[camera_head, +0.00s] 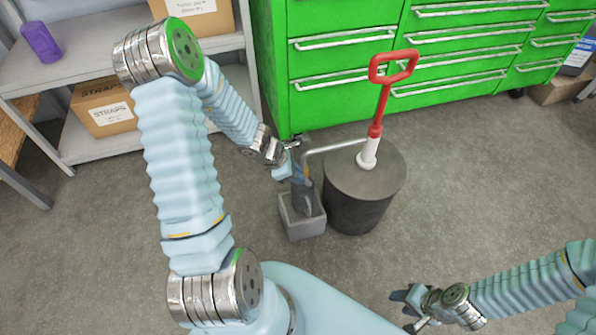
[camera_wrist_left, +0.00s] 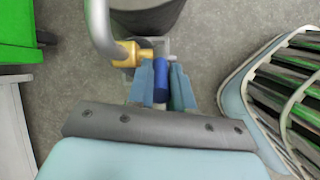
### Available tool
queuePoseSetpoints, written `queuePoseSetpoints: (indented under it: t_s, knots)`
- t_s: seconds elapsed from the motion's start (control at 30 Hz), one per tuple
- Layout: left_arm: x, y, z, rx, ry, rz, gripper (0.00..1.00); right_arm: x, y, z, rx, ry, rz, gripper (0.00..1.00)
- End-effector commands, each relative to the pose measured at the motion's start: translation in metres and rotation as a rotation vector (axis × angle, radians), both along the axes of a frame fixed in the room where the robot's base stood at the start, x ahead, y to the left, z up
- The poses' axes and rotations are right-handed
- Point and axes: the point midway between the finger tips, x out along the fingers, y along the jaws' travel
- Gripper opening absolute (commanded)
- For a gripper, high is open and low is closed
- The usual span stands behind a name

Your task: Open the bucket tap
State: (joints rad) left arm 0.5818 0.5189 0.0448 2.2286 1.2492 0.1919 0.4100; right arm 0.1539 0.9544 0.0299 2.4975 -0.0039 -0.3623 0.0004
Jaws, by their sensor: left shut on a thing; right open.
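A dark grey round bucket (camera_head: 357,205) stands on the floor with a white and red pump handle (camera_head: 380,100) on its lid. A grey metal pipe (camera_head: 335,147) runs left from it. In the left wrist view the pipe (camera_wrist_left: 101,28) ends at a brass tap (camera_wrist_left: 130,53) with a blue handle (camera_wrist_left: 160,83). My left gripper (camera_head: 300,178) is at the pipe's end. In the left wrist view its fingers (camera_wrist_left: 162,92) are shut on the blue handle. My right gripper (camera_head: 407,308) is open and empty, low at the right, away from the bucket.
A small grey square container (camera_head: 302,226) stands on the floor below the pipe's end. A green drawer cabinet (camera_head: 330,104) is behind the bucket. A grey shelf (camera_head: 80,55) with boxes is at the left. The floor (camera_head: 460,190) to the right is clear.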

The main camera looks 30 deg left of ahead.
Motion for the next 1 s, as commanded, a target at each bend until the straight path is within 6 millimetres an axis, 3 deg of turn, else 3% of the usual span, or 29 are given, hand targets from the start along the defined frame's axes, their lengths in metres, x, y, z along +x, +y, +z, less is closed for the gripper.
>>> queuePoseSetpoints:
  t_s: [0.13, 0.17, 0.33, 0.67, 0.93, 1.0]
  knots:
    - [0.0, 0.001, -0.001, 0.001, 0.0, 0.001, 0.0, 0.0, 0.0, 0.0, 0.0, 0.0, 0.0, 0.43]
    - [0.0, 0.001, -0.001, 0.001, 0.0, 0.001, 0.22, 0.0, 0.0, 0.0, 0.0, 0.0, 0.0, 0.43]
    - [0.0, 0.0, 0.0, 0.0, 0.0, 0.0, 0.46, 0.0, 0.0, 0.0, 0.0, 0.0, 0.0, 0.43]
    - [-0.001, 0.001, 0.005, 0.0, -0.001, 0.0, 0.46, 0.0, 0.0, 0.003, 0.0, 0.0, 0.0, 0.43]
    - [-0.02, 0.018, 0.055, 0.002, -0.004, 0.0, 0.46, 0.0, 0.001, 0.031, 0.002, 0.0, 0.004, 0.43]
    - [-0.026, 0.024, 0.065, 0.006, -0.008, -0.003, 0.46, 0.0, 0.001, 0.025, 0.003, 0.0, 0.004, 0.43]
